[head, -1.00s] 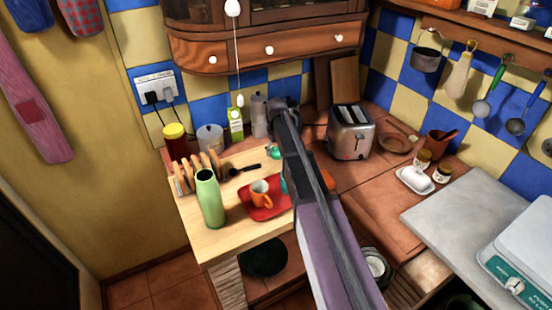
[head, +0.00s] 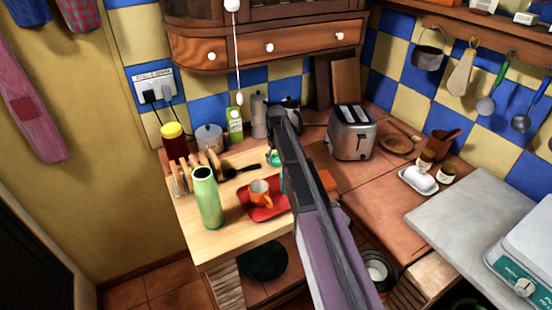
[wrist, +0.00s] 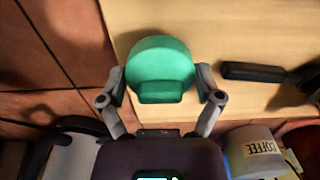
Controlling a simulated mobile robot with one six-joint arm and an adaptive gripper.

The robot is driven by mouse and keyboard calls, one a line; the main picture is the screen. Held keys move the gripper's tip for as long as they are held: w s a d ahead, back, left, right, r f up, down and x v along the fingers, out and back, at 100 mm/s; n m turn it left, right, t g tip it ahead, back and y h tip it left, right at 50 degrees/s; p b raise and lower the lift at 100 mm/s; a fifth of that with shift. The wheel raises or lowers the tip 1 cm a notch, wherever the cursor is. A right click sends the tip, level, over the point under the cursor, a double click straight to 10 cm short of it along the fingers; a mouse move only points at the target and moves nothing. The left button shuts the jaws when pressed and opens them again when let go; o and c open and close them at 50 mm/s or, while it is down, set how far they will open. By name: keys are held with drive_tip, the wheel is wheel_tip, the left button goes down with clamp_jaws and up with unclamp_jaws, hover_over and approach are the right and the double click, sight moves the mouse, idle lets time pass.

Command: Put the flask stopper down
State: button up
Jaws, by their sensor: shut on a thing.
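The flask stopper is a round teal-green cap (wrist: 160,65) held between the two fingers of my gripper (wrist: 161,82) in the wrist view. The wooden board (wrist: 230,35) shows beyond it; I cannot tell whether the stopper touches the board. In the head view a small teal part of the stopper (head: 275,159) shows beside my arm, which hides most of the gripper. The green flask (head: 207,200) stands upright at the board's front left, its top open and dark.
A toast rack (head: 190,175), a black-handled utensil (head: 243,170) and a coffee canister (head: 209,138) are near. A toaster (head: 352,133) stands to the right. Bare board lies before the tray.

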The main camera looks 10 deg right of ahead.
drive_tip(key=o, duration=0.8)
drive_tip(key=shift+r, duration=0.15)
wheel_tip(320, 180, up, 12)
drive_tip(key=p, duration=1.2)
idle(0.4)
drive_tip(key=s+m, duration=0.1)
drive_tip(key=s, duration=0.8)
drive_tip(key=s+m, duration=0.1)
drive_tip(key=s, duration=0.9)
drive_tip(key=s+m, duration=0.1)
drive_tip(key=s, duration=0.9)
drive_tip(key=shift+m, duration=0.3)
